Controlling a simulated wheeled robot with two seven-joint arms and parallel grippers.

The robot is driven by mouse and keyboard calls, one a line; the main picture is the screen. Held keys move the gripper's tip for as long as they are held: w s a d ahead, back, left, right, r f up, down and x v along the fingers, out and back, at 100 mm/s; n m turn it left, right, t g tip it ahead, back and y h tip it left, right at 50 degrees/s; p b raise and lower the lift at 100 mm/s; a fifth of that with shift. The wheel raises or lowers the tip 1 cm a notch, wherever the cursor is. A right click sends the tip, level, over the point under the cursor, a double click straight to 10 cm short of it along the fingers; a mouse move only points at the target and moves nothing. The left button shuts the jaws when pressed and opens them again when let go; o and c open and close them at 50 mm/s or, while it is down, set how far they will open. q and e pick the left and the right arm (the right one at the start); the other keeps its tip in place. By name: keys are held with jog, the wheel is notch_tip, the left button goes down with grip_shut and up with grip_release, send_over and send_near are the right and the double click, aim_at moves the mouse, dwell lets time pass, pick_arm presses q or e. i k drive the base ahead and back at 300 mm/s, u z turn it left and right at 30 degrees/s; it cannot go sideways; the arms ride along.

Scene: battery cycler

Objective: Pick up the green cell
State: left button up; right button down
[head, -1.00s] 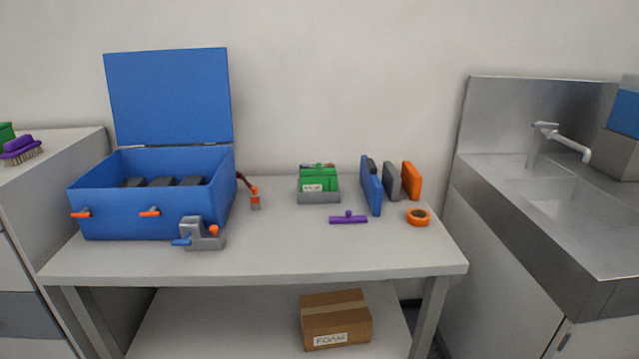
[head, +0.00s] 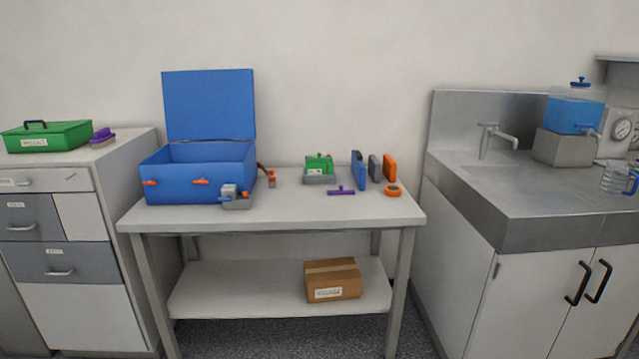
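A green block with a white label (head: 318,165), which looks like the green cell, sits in a low grey holder (head: 319,180) near the back of the grey table, right of centre. Its fine detail is too small to make out. Neither of my grippers shows in the head view.
On the table (head: 280,216) stand an open blue box (head: 200,184), a grey clamp-like device (head: 236,197), a purple tool (head: 341,191), upright blue (head: 358,170), grey and orange slabs, and an orange ring (head: 392,191). The front strip is clear. A sink counter (head: 470,215) stands right, drawers left.

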aim_at(318, 168)
jog(key=z, duration=0.65)
jog(key=i, duration=0.55)
jog(key=z, duration=0.65)
jog(key=i, duration=1)
jog(key=u, duration=0.3)
